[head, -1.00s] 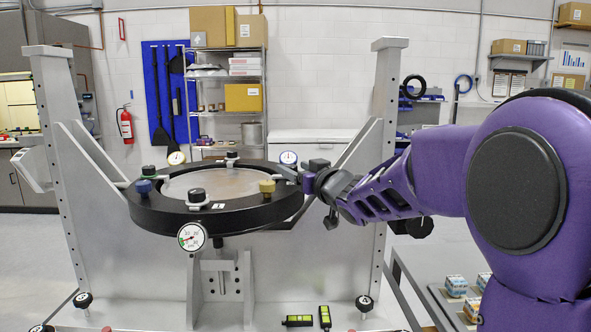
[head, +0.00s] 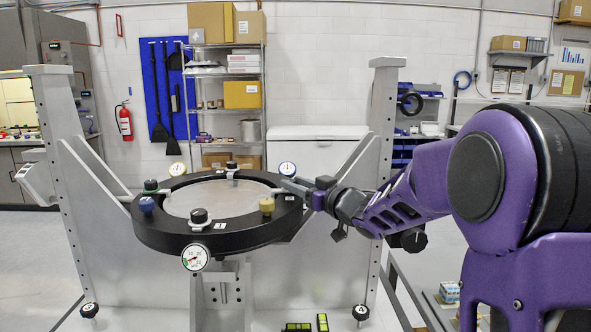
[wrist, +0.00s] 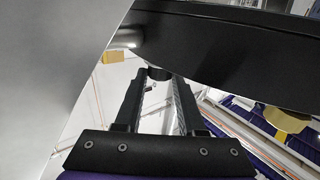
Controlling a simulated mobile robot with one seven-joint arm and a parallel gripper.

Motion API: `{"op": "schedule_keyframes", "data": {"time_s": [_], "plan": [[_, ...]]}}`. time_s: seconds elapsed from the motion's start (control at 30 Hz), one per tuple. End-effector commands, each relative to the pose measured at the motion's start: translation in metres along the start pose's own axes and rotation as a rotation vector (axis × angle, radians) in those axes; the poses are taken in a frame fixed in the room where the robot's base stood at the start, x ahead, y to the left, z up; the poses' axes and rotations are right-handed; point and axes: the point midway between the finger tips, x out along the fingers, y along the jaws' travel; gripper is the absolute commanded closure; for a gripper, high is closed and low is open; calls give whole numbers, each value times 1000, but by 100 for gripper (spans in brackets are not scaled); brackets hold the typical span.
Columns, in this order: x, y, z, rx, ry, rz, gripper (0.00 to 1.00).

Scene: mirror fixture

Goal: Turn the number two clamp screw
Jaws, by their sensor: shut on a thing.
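A black ring-shaped mirror fixture (head: 180,239) holds a round grey mirror (head: 222,196). Black-topped clamp screws stand at its front (head: 199,216), left (head: 151,186) and back (head: 231,166). A white tag marked 1 (head: 220,225) is beside the front one. My gripper (head: 300,190) reaches in from the right to the ring's right side. The wrist view shows my gripper (wrist: 158,76) with its tips closed around a small dark knob-like piece (wrist: 158,73) by the dark ring (wrist: 215,45). The fingers hide most of it, and I cannot read which number it carries.
Dial gauges sit at the front (head: 195,257) and back right (head: 287,168). A tall grey post (head: 383,130) rises behind my wrist. Green-black levels (head: 322,322) lie low in front.

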Motion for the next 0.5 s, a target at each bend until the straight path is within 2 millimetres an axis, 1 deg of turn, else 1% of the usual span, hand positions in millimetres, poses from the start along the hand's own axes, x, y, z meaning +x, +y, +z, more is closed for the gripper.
{"op": "schedule_keyframes", "data": {"time_s": [0.03,0.23,0.5], "plan": [[0,3,-8,1,3,-19,100],[0,3,-5,2,6,-79,100],[0,2,-3,1,7,-89,100]]}}
